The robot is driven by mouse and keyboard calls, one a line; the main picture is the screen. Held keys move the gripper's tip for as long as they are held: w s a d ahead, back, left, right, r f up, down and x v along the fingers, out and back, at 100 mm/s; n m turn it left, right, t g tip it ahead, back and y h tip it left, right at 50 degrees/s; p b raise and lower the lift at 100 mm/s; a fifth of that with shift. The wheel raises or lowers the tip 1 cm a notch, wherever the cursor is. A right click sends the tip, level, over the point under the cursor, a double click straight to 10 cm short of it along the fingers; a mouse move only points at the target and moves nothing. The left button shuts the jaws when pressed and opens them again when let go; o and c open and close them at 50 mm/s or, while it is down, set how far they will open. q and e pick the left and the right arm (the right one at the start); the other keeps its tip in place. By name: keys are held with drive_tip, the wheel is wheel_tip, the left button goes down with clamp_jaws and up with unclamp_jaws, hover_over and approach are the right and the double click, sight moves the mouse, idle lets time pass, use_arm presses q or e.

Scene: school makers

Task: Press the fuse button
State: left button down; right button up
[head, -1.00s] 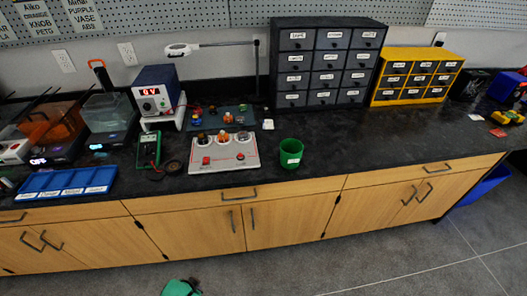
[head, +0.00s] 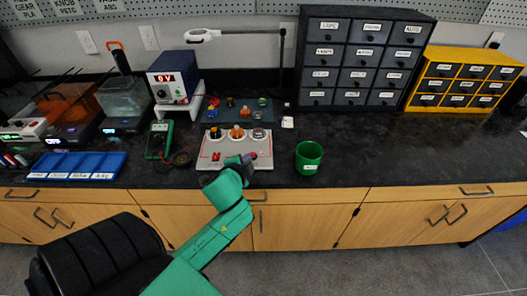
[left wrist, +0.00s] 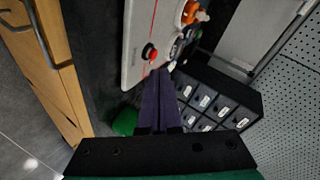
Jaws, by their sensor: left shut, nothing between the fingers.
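The light grey control panel (head: 265,158) lies on the black counter, with several round knobs or sockets along its back half. A red switch or button (head: 215,156) shows at its front left. In the left wrist view a round red button (left wrist: 149,51) stands on the panel (left wrist: 135,28). My left gripper (head: 249,158) is over the panel's front right part and hides what lies under it. Its purple fingers (left wrist: 158,78) are shut and empty, with tips close beside the red button. I cannot tell whether they touch the panel. My right gripper is not in view.
A green cup (head: 309,158) stands just right of the panel. A multimeter (head: 158,140) and a blue tray (head: 78,166) lie to the left. A power supply (head: 173,79), a lamp (head: 203,35) and a dark drawer cabinet (head: 366,60) stand behind. The counter right of the cup is clear.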

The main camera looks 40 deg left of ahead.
use_arm(q)
drive_tip(key=w+r+m+t, duration=0.6)
drive_tip(key=r+m, duration=0.3)
drive_tip(key=r, duration=0.3)
drive_tip(key=w+d+r+m+t+h, duration=0.25)
drive_tip(key=r+m+h, duration=0.35)
drive_tip(key=m, duration=0.7)
drive_tip(key=m+g+h, duration=0.2)
drive_tip(key=m+g, duration=0.9)
drive_tip(key=m, duration=0.7)
hover_over(253, 155)
drive_tip(key=a, duration=0.1)
wheel_tip(253, 155, down, 10)
drive_tip(key=shift+s, duration=0.35)
drive_tip(key=shift+f, duration=0.1)
wheel_tip(253, 155, down, 8)
drive_tip(key=b, duration=0.5)
drive_tip(key=shift+f, duration=0.45)
